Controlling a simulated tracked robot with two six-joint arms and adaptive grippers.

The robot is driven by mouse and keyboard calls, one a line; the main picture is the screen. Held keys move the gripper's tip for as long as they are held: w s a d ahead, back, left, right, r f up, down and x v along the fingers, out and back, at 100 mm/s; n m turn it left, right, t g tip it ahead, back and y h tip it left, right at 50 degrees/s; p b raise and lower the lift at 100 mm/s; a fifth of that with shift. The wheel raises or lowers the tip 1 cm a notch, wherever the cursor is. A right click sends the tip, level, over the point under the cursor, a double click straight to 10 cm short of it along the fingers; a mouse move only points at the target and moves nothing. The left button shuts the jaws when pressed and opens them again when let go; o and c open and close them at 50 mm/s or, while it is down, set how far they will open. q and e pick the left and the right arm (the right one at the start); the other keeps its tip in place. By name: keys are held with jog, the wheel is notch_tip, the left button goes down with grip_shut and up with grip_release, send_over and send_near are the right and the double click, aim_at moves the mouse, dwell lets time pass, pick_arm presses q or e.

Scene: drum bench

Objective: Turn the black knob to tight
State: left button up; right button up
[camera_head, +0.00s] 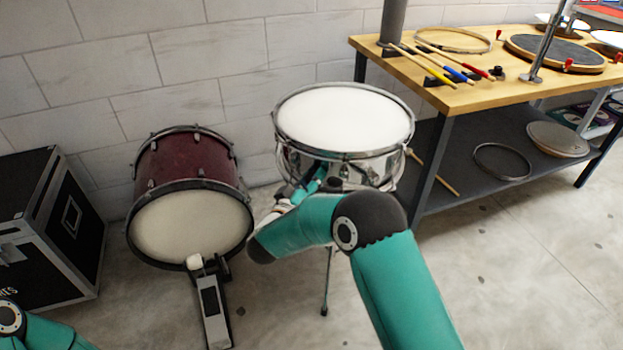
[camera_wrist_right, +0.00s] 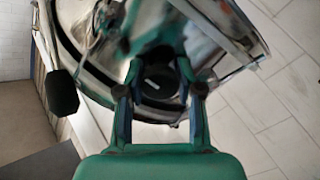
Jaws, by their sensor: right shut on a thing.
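The black knob (camera_wrist_right: 158,86) shows in the right wrist view as a dark round piece with a short white mark, under the rim of the snare drum. The white mark lies nearly level in that view, slightly tilted. My right gripper (camera_wrist_right: 159,92) is shut on the knob, one finger on each side. In the head view my right gripper (camera_head: 318,183) is at the front lower side of the snare drum (camera_head: 343,118), and I cannot make out the knob clearly there. No tight label is readable. Only part of my left arm shows at the lower left corner; its gripper is out of view.
A dark red bass drum (camera_head: 188,222) with a pedal (camera_head: 213,310) stands left of the snare. A black case (camera_head: 50,225) is at far left. A wooden workbench (camera_head: 490,92) with drumsticks and a practice pad (camera_head: 555,53) is at right. The floor at lower right is clear.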

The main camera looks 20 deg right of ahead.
jog(key=shift+a+r+n+p, duration=0.15)
jog(key=shift+n+p, duration=0.35)
jog(key=shift+p, duration=0.25)
jog(key=shift+f, duration=0.2)
jog(key=o, duration=1.2)
jog(key=shift+c, duration=0.2)
jog(key=v, duration=1.1)
jog(key=shift+s+a, duration=0.25)
jog(key=shift+s, duration=0.05)
